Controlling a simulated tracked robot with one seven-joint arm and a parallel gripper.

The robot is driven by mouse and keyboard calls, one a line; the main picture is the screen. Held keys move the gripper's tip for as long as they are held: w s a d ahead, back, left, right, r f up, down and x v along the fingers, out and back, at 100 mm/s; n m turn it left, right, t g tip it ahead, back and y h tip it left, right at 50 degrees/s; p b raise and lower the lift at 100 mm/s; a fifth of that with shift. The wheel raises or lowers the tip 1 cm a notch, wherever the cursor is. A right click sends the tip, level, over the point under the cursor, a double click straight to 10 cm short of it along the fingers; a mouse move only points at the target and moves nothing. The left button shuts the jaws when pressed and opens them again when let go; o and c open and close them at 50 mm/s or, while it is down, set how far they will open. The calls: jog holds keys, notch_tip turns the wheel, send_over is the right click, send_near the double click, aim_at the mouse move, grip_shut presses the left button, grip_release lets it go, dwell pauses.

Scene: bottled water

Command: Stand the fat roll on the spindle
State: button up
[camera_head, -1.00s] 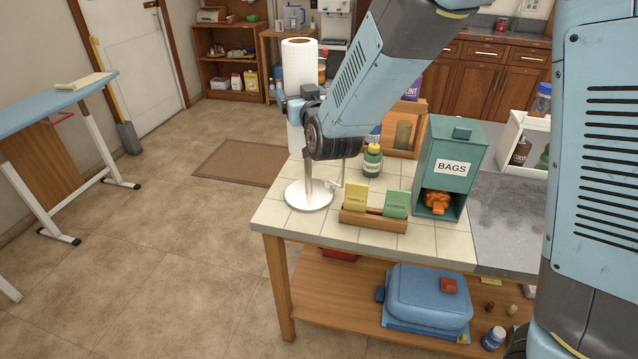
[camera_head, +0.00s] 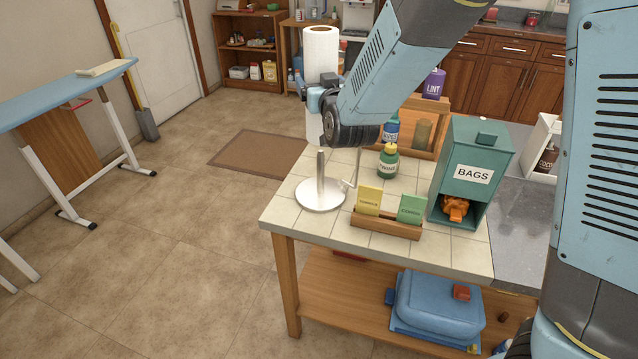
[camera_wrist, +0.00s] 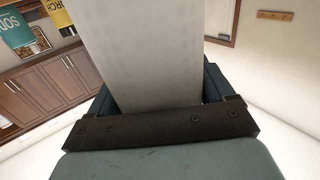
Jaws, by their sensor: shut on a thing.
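The fat white roll (camera_head: 320,55) is upright, high above the left end of the tiled counter, and it fills the middle of the wrist view (camera_wrist: 157,50). My gripper (camera_head: 318,97) is shut on the roll's side around mid-height.
A thin side arm (camera_head: 354,172) rises beside the spindle. A seed-packet box (camera_head: 387,224), a green bottle (camera_head: 388,162) and a green bags dispenser (camera_head: 472,150) stand to the right on the tiled counter (camera_head: 300,225). Open floor lies to the left.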

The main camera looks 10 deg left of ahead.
aim_at(322, 153)
notch_tip(322, 153, down, 18)
jog(key=shift+r, duration=0.1)
dwell(0.7)
jog(key=o, duration=1)
jog(key=shift+s, duration=0.1)
